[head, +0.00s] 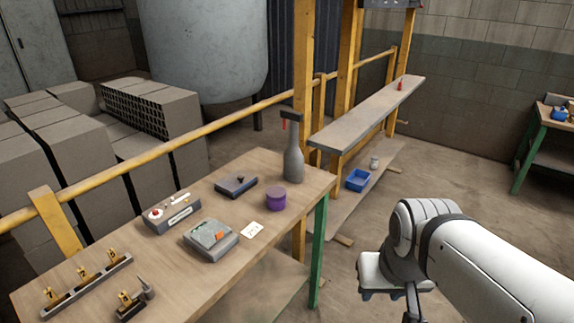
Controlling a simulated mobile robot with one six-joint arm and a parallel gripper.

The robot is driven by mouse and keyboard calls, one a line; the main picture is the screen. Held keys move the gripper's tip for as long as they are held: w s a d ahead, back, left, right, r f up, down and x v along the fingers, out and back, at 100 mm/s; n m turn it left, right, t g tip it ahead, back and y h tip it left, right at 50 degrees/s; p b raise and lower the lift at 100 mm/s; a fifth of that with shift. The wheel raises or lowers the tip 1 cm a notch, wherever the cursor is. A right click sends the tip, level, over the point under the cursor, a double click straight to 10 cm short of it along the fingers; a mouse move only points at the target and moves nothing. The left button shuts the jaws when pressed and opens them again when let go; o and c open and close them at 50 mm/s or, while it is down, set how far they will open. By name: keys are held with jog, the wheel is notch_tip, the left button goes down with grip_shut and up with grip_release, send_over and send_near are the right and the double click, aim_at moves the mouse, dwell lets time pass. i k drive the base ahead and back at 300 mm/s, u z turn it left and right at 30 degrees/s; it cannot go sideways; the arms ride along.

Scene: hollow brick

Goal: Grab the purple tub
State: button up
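The purple tub (276,198) is a short round container standing upright on the wooden table (165,254), near its right end. It stands in front of a grey bottle and is in full view. My white arm comes in from the lower right. My gripper (413,308) is only partly seen at the bottom edge, pointing down, to the right of the table and well apart from the tub. Its fingertips are cut off or hidden, so I cannot tell whether it is open or shut.
The grey bottle (293,160) stands close behind the tub. A yellow post (303,65) and rail (150,155) run behind the table. Open floor lies right of the table.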

aim_at(276, 196)
jog(key=u, duration=0.15)
jog(key=i, duration=0.95)
jog(key=u, duration=0.5)
